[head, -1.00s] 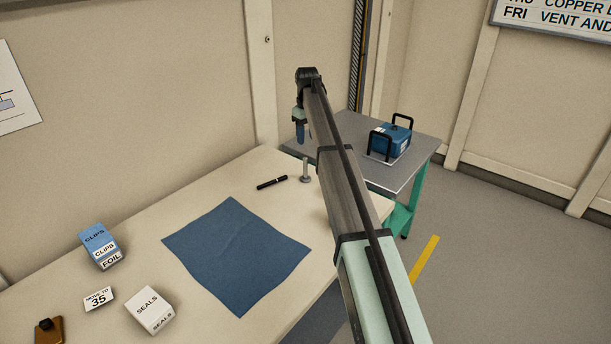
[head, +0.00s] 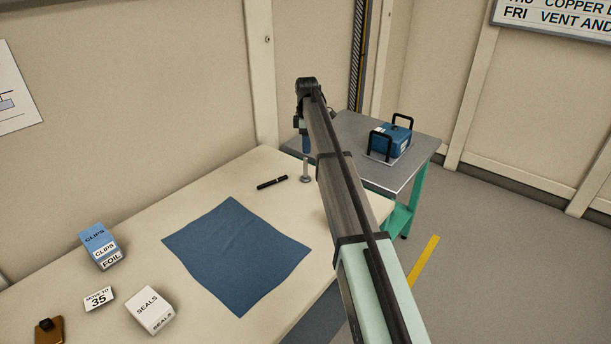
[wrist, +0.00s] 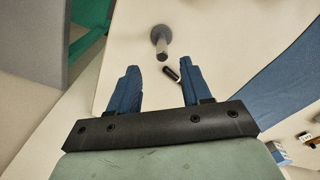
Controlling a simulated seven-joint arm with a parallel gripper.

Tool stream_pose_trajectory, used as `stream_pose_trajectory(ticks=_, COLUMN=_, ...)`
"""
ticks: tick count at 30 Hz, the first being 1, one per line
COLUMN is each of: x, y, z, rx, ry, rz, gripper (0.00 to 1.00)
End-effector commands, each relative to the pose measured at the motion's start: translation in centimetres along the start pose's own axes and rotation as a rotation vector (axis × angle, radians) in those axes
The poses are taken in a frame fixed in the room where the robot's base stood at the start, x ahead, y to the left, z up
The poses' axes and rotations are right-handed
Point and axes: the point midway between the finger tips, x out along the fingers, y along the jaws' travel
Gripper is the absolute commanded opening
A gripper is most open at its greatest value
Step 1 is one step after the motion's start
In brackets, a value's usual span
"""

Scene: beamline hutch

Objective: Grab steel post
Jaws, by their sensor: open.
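The steel post (head: 305,173) stands upright on a round base near the far right corner of the cream table. In the wrist view the post (wrist: 161,43) lies ahead of the fingertips, roughly centred between them. My gripper (wrist: 159,72) is open, with its two blue fingers spread and nothing held between them. In the head view my gripper (head: 306,148) points down just above the post, its lower part close to the post's top; I cannot tell if they touch.
A black pen (head: 272,182) lies left of the post. A blue cloth (head: 237,254) covers the table's middle. Clips (head: 101,246) and seals (head: 149,310) boxes stand nearer. Beyond the table, a grey-topped cart (head: 405,182) carries a blue case (head: 391,142).

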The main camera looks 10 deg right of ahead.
Motion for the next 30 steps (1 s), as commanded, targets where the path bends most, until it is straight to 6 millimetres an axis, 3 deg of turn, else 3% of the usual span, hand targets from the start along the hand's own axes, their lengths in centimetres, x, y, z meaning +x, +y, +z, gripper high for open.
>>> stream_pose_trajectory(ticks=7, x=4.3, y=-0.1, z=0.0, rx=0.001, ry=0.000, rz=-0.002, gripper=0.48)
stream_pose_trajectory(ticks=17, x=6.4, y=-0.1, z=-0.1, rx=0.001, ry=0.000, rz=-0.001, gripper=0.48)
stream_pose_trajectory(ticks=25, x=9.8, y=-0.3, z=-0.4, rx=0.001, ry=0.000, rz=-0.002, gripper=0.48)
stream_pose_trajectory(ticks=30, x=10.7, y=-0.2, z=-0.4, rx=0.002, ry=0.000, rz=0.000, gripper=0.48)
